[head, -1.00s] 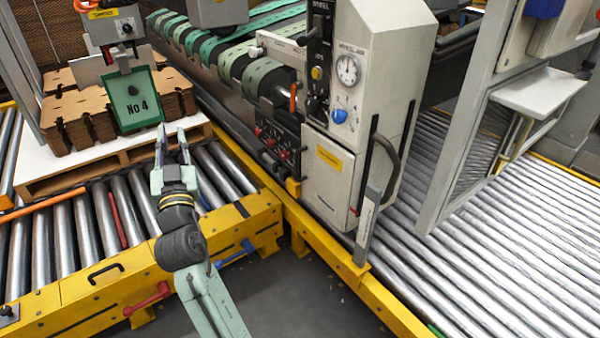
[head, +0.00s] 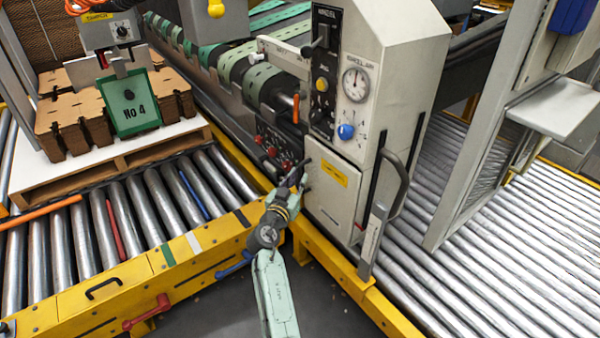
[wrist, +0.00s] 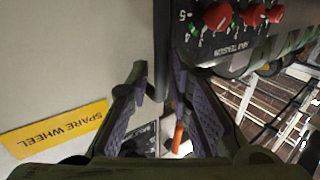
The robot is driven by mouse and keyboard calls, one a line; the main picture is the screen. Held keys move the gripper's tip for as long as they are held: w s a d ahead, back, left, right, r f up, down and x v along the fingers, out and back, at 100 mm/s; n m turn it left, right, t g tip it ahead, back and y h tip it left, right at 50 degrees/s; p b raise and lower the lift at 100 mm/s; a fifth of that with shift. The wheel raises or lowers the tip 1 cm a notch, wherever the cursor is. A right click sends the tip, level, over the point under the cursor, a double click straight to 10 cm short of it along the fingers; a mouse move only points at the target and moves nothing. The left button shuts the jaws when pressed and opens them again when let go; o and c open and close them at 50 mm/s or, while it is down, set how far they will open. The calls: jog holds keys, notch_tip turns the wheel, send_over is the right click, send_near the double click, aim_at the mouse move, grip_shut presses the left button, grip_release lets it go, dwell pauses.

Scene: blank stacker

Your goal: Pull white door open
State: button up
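The white door (head: 325,203) is a pale flat panel on the front of the machine, with a yellow label (head: 332,174). No gap shows around it in the head view. My gripper (head: 302,171) is at the door's left side, at about label height. In the wrist view the door (wrist: 70,60) fills the left, and its label (wrist: 55,130) reads "SPARE WHEEL". My gripper's fingers (wrist: 160,80) are apart, one over the door side and one over the dark panel side. A dark upright edge lies between the fingertips; whether they touch it I cannot tell.
A dark panel with red knobs (wrist: 217,15) is close to the right finger. The yellow conveyor frame (head: 340,285) runs below. Open floor (head: 230,305) lies in front.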

jog(key=shift+x, duration=1.3)
jog(key=shift+c, duration=0.5)
grip_shut()
